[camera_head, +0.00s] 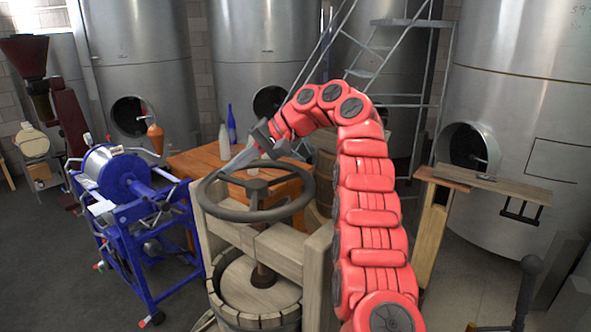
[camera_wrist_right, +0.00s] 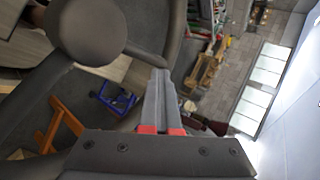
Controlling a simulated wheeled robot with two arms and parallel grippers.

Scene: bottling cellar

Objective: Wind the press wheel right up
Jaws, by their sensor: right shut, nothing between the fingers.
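The press wheel (camera_head: 245,215) is a dark grey handwheel with spokes, lying flat on top of the wooden press (camera_head: 285,252). A dark screw (camera_head: 262,275) runs down from it to the round wooden lid in the basket. My right gripper (camera_head: 225,175) is shut and empty, its fingers pointing down over the wheel's back left rim. The right wrist view shows its closed fingers (camera_wrist_right: 160,75) close to the rim and a spoke, with the wheel's hub (camera_wrist_right: 85,30) at upper left. I cannot tell whether the fingers touch the wheel. My left gripper is not in view.
A wooden table (camera_head: 200,160) with a blue bottle (camera_head: 231,125) and pale bottles stands behind the wheel. A blue-framed machine (camera_head: 130,220) stands left of the press. A wooden stand (camera_head: 435,225) is at right. Large steel tanks line the back.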

